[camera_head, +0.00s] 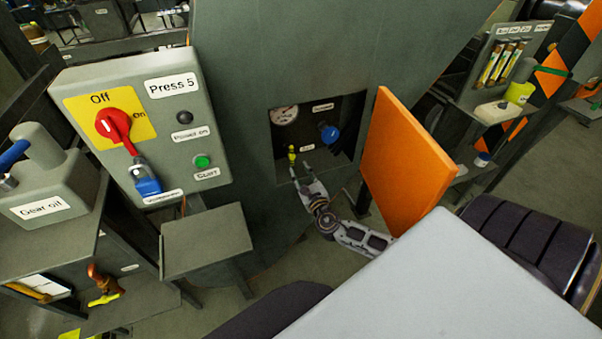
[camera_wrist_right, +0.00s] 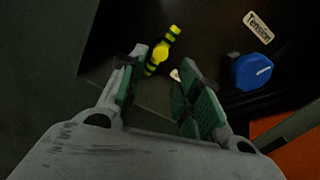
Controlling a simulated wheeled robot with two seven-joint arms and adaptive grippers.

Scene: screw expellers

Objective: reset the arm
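My right gripper (camera_head: 302,172) reaches to the lower left of an open recess (camera_head: 345,110) in the large green machine body. In the right wrist view my right gripper (camera_wrist_right: 155,85) has its fingers apart with nothing between them. A yellow-green valve handle (camera_wrist_right: 163,50) lies just beyond the fingertips, apart from them; it also shows in the head view (camera_head: 292,153). A blue knob (camera_wrist_right: 251,71) labelled Tension sits to the right in the recess. My left gripper is not in view.
An orange door (camera_head: 403,165) stands open right of the recess, close to my right arm. A control box (camera_head: 140,130) with a red switch (camera_head: 115,126) and a green Start button (camera_head: 202,161) is at left. A small grey shelf (camera_head: 205,240) juts out below it.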

